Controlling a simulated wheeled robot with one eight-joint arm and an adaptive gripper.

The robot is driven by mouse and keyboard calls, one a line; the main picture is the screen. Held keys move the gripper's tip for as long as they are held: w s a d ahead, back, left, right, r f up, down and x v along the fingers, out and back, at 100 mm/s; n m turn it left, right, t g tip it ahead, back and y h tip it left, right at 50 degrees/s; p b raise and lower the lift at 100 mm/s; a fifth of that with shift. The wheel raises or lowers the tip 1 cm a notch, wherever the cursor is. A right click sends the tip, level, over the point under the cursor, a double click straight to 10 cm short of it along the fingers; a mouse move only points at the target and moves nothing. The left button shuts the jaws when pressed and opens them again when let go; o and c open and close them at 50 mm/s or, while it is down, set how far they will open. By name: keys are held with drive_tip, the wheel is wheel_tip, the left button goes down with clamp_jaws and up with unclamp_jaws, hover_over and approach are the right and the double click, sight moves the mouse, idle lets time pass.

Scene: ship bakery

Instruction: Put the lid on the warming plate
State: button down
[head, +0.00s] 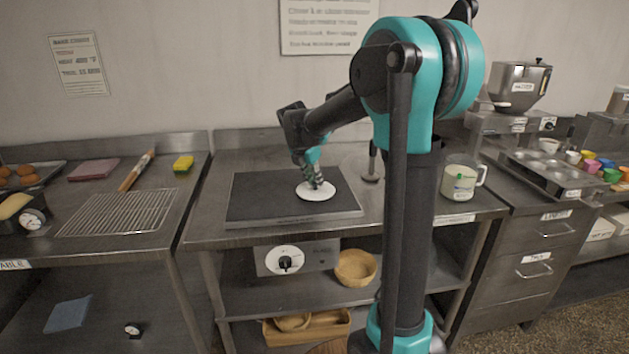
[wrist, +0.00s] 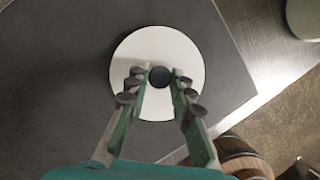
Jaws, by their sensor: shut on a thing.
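The lid (head: 328,191) is a round white disc with a small dark knob (wrist: 159,77) at its centre. My gripper (head: 314,183) points down with its fingers shut on both sides of the knob, also seen in the wrist view (wrist: 157,75). The warming plate (head: 262,193) is a flat black rectangle on the steel counter, with a dial on the panel below. The lid appears level over the right half of the plate. I cannot tell whether it touches the surface. The fingers cover part of the lid in the head view.
A metal ladle-like tool (head: 372,172) stands right of the plate, and a labelled measuring jug (head: 461,177) stands farther right. A wooden bowl (head: 355,266) sits on the shelf below.

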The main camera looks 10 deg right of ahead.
drive_tip(key=c, duration=1.3)
unclamp_jaws()
drive_tip(key=shift+f, duration=0.1)
drive_tip(key=v, duration=1.2)
